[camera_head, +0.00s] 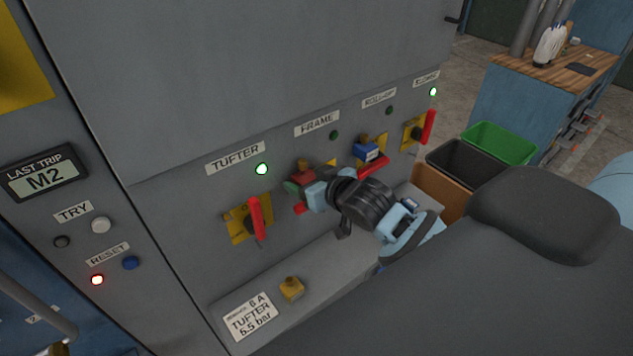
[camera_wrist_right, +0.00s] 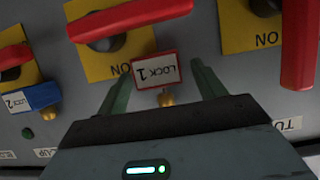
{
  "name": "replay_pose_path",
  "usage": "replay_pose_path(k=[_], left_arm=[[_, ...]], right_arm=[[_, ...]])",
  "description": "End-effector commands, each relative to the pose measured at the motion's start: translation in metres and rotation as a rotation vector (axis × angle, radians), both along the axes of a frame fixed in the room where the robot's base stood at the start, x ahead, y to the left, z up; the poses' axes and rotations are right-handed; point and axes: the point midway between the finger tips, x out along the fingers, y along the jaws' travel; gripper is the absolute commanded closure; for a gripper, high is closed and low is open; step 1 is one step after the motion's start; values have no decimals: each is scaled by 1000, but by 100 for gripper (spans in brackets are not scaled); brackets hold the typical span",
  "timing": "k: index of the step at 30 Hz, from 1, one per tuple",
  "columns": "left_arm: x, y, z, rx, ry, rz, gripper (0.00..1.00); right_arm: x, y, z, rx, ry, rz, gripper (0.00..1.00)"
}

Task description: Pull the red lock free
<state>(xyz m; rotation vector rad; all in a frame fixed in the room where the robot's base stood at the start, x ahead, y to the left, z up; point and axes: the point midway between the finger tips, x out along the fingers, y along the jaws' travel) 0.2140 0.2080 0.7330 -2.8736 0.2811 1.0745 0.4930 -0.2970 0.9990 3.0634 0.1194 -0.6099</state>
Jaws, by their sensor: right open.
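The red lock (camera_wrist_right: 157,70), with a white label reading LOCK 1 and a brass part, hangs at the yellow plate of the FRAME switch. In the head view the red lock (camera_head: 303,174) is partly covered by my right gripper (camera_head: 304,190). In the wrist view, which looks upside down, my right gripper (camera_wrist_right: 163,82) is open, with one green finger on each side of the lock. Small gaps seem to show between fingers and lock; contact cannot be told. The red FRAME handle (camera_wrist_right: 130,18) lies crosswise beside the lock. My left gripper is not in view.
A blue lock (camera_head: 367,150) hangs at the neighbouring switch. The red TUFTER handle (camera_head: 256,217) stands upright nearby. A ledge (camera_head: 330,268) with a brass-coloured piece (camera_head: 291,289) juts out below. Black (camera_head: 462,165) and green (camera_head: 500,142) bins stand at the right.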

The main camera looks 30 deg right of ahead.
Motion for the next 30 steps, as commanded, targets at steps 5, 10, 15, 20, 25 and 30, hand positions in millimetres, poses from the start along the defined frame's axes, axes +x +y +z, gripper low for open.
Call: replay_pose_path(k=[5, 10, 15, 20, 25, 30], left_arm=[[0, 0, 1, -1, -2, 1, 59], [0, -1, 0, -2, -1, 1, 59], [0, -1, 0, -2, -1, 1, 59], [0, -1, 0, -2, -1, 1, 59], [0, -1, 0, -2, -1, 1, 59], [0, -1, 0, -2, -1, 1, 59]], right_arm=[[4, 0, -1, 0, -1, 0, 31], [3, 0, -2, 0, 0, 0, 31], [3, 0, -2, 0, 0, 0, 52], [3, 0, -2, 0, 0, 0, 73], [3, 0, -2, 0, 0, 0, 64], [3, 0, -2, 0, 0, 0, 79]])
